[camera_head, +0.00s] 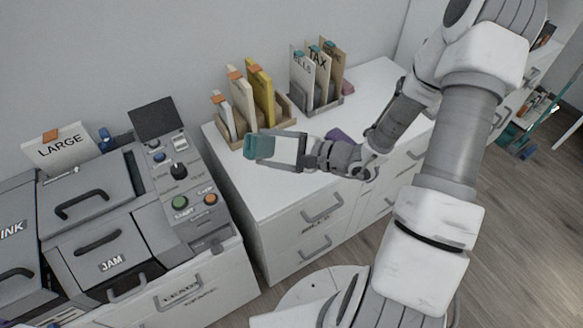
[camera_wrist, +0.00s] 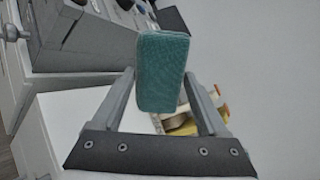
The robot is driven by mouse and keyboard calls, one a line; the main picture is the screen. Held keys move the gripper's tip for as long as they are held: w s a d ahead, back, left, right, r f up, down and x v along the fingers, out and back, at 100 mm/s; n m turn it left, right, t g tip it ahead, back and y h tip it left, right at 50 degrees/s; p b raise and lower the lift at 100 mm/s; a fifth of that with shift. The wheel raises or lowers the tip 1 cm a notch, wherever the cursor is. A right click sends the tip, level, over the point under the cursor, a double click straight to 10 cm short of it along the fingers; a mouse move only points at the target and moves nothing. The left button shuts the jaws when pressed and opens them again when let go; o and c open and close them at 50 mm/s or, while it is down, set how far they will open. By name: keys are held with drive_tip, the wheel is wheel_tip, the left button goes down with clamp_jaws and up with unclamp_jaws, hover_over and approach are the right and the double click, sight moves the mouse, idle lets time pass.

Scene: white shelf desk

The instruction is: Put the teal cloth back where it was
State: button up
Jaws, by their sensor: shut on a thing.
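The teal cloth (camera_head: 259,147) is a small folded block held between the fingertips of my gripper (camera_head: 275,149). It is above the left part of the white desk top (camera_head: 268,194), in front of the left file holder. In the wrist view the teal cloth (camera_wrist: 162,72) stands upright between the two fingers of my gripper (camera_wrist: 160,82), which are shut on it. A purple thing (camera_head: 338,136) lies on the desk behind my wrist, partly hidden.
A wooden holder (camera_head: 284,117) with white and yellow folders stands at the back left of the desk. Another holder (camera_head: 322,106) with labelled files is right of it. A grey machine (camera_head: 180,190) with buttons stands left. The front left desk top is clear.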

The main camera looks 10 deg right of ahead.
drive_tip(key=s+a+f+n+g, duration=0.3)
drive_tip(key=s+n+g, duration=0.15)
drive_tip(key=g, duration=0.25)
drive_tip(key=s+d+f+n+g+h+b, duration=0.2)
drive_tip(key=s+d+f+n+g+h, duration=0.25)
drive_tip(key=d+n+h, duration=0.45)
drive_tip(key=w+d+r+n+t+h, duration=0.2)
drive_tip(key=w+d+n+h, duration=0.2)
drive_tip(key=w+d+n, duration=0.3)
drive_tip(key=shift+m+t, duration=0.25)
drive_tip(key=shift+m, duration=0.3)
drive_tip(key=w+a+f, duration=0.1)
drive_tip(key=w+f, duration=0.1)
drive_tip(key=w, duration=0.1)
drive_tip(key=w+a+f, duration=0.4)
drive_tip(key=w, duration=0.1)
drive_tip(key=shift+w+a+f+b, duration=0.1)
drive_tip(key=shift+w+a+b, duration=0.15)
drive_tip(key=shift+w+b, duration=0.1)
drive_tip(key=shift+w+a+f, duration=0.3)
drive_tip(key=shift+w, duration=0.1)
drive_tip(key=shift+f, duration=1.95)
